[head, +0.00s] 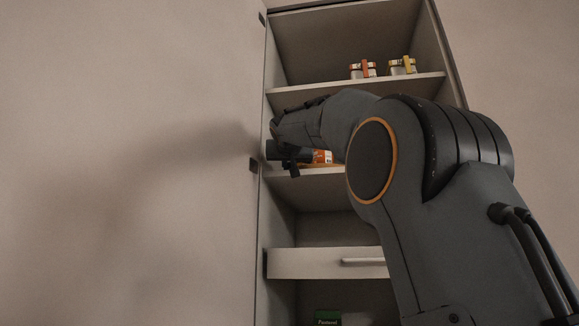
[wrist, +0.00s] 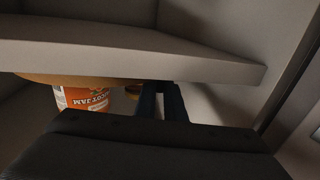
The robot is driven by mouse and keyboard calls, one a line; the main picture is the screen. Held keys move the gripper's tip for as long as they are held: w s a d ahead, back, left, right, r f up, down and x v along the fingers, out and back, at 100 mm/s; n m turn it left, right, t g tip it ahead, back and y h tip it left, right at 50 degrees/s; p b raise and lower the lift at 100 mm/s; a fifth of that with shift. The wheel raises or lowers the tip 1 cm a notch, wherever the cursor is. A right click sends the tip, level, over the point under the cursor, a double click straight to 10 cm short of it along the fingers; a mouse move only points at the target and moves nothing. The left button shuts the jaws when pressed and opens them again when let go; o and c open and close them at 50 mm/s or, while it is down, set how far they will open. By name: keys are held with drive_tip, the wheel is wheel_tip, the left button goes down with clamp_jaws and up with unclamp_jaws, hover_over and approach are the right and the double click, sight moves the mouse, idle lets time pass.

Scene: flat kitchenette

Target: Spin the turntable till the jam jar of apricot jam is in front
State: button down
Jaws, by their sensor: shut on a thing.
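The turntable (head: 325,166) is a wooden disc on the middle shelf of the tall cabinet. Its rim (wrist: 45,78) also shows in the wrist view, where the picture is upside down. In the head view a jar with an orange label (head: 322,156) shows beside my gripper (head: 288,161). In the wrist view my gripper's fingers (wrist: 160,91) are close together at the disc's edge, shut on the turntable. The exact contact is hidden.
Two jars (head: 363,69) (head: 402,66) stand on the shelf above. A drawer with a bar handle (head: 362,261) and a green box (head: 327,318) are below. The shelf board (wrist: 120,58) and cabinet side wall (wrist: 225,85) lie close to my gripper. My arm hides the right part of the shelf.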

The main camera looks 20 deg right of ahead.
drive_tip(key=c, duration=1.8)
unclamp_jaws()
drive_tip(key=shift+a, duration=0.1)
drive_tip(key=shift+c, duration=0.2)
drive_tip(key=shift+s, duration=0.1)
drive_tip(key=shift+b+v, duration=1.3)
drive_tip(key=shift+v, duration=2.5)
drive_tip(key=shift+c, duration=0.3)
